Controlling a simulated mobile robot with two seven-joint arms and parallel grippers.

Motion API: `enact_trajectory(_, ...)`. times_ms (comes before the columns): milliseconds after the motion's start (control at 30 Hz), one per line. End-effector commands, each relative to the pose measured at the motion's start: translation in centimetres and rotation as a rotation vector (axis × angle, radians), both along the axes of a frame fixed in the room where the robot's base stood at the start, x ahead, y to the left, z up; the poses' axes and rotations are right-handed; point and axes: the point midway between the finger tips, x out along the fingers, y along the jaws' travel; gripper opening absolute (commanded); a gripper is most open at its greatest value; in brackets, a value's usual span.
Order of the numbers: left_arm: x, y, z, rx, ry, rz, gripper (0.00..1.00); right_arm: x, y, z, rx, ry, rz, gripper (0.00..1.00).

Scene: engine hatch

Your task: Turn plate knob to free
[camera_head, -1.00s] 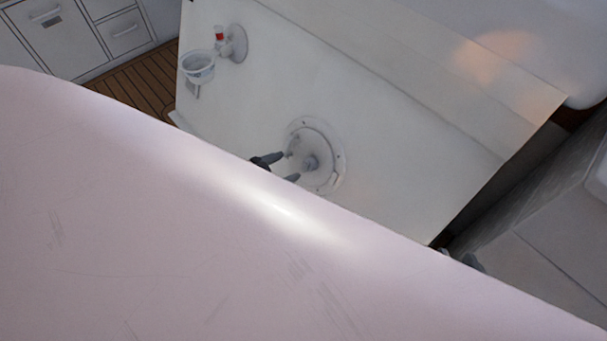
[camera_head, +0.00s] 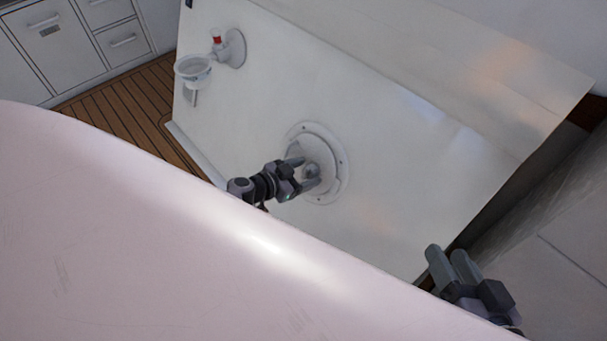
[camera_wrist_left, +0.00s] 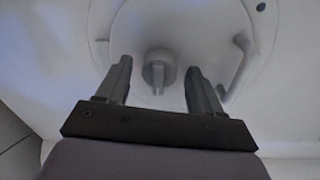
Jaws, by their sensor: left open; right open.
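The round plate (camera_head: 335,150) is set in the white hatch panel, and its small grey knob (camera_head: 311,171) sticks out at its middle. My left gripper (camera_head: 304,172) is at the plate with its fingers on either side of the knob. In the left wrist view the knob (camera_wrist_left: 158,70) shows beyond and between the open fingertips of my left gripper (camera_wrist_left: 160,78), with gaps on both sides. I cannot tell whether the fingertips reach around it in depth. My right gripper (camera_head: 452,262) is open and empty at the lower right, away from the plate.
A cup-like holder (camera_head: 193,68) and a round fitting with a red part (camera_head: 230,47) sit on the panel at upper left. White drawers (camera_head: 118,27) stand beyond the wooden floor (camera_head: 120,105). A large pale pink surface fills the lower left.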

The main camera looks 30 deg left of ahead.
Motion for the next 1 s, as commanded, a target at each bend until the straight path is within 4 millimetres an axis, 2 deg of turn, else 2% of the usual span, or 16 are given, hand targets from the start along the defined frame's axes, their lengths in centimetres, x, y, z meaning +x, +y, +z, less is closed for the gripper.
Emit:
enact_trajectory(133,-0.01,0.00,0.04,0.000,0.000,0.000,0.67,0.00,0.02,0.07,0.000,0.000,0.001,0.43)
enact_trajectory(167,-0.01,-0.01,0.03,0.000,0.000,0.000,0.63,0.00,0.02,0.07,0.001,-0.001,0.001,0.43)
enact_trajectory(300,-0.02,0.00,0.03,0.000,0.000,0.000,0.18,0.01,0.02,0.09,0.000,-0.001,0.000,0.43)
enact_trajectory(333,-0.02,0.00,0.03,0.000,0.000,0.000,0.10,0.01,0.02,0.09,0.000,-0.001,0.000,0.43)
enact_trajectory(667,-0.04,0.03,0.07,0.029,-0.009,-0.012,0.11,0.04,-0.03,0.28,-0.005,-0.004,-0.002,0.43)
enact_trajectory(1000,-0.06,0.05,0.19,0.214,-0.072,-0.099,0.11,-0.01,-0.73,0.65,-0.044,-0.007,-0.018,0.43)
